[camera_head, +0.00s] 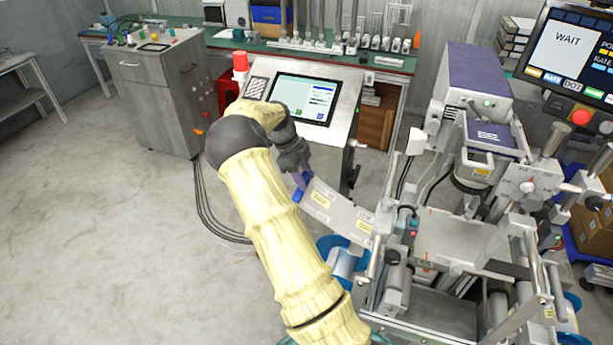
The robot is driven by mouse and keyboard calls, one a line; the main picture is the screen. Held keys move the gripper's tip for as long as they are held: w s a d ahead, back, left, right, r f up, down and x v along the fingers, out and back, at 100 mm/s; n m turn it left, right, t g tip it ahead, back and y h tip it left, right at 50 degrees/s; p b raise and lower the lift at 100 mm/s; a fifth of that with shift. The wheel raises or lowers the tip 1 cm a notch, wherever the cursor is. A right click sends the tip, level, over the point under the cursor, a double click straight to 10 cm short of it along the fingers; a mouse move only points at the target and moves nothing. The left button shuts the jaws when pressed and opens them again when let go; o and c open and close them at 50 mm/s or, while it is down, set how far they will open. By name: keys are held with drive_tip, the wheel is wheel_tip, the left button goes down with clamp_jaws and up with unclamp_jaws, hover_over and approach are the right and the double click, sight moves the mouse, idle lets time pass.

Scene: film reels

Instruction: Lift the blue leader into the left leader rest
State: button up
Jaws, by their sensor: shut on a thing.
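My gripper (304,178) is at the middle of the view, at the end of my cream-coloured arm, with its fingers pointing down. Its fingers are closed at a small blue piece (298,194), which I take to be the blue leader. The blue piece is at the left end of a pale, sloping plate or strip (338,212) with yellow labels, which reaches toward the machine. Whether the blue piece touches this plate cannot be told. The fingers are small and partly hidden. I cannot pick out the left leader rest for certain.
A film machine (455,240) with rollers and posts fills the right side. A blue reel (330,250) sits low, partly behind my arm. A console with a lit screen (305,98) stands behind my gripper. A monitor (570,55) reads "WAIT". The left floor is clear.

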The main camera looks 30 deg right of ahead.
drive_tip(key=shift+w+a+r+p, duration=0.45)
drive_tip(key=shift+w+r+p, duration=0.1)
drive_tip(key=shift+p, duration=0.1)
drive_tip(key=shift+s+d+f, duration=0.1)
drive_tip(key=s+d+f+b, duration=0.3)
drive_tip(key=s+d+b, duration=0.1)
drive_tip(key=s+d, duration=0.3)
drive_tip(key=shift+s+f, duration=0.35)
drive_tip(key=shift+s, duration=0.4)
idle(2.0)
drive_tip(key=shift+d, duration=0.15)
drive_tip(key=s+d+f+b, duration=0.2)
drive_tip(key=s+d+f, duration=0.1)
drive_tip(key=s+d, duration=0.3)
drive_tip(key=shift+s+b, duration=0.35)
drive_tip(key=shift+s, duration=0.3)
idle(1.8)
drive_tip(key=shift+f, duration=0.1)
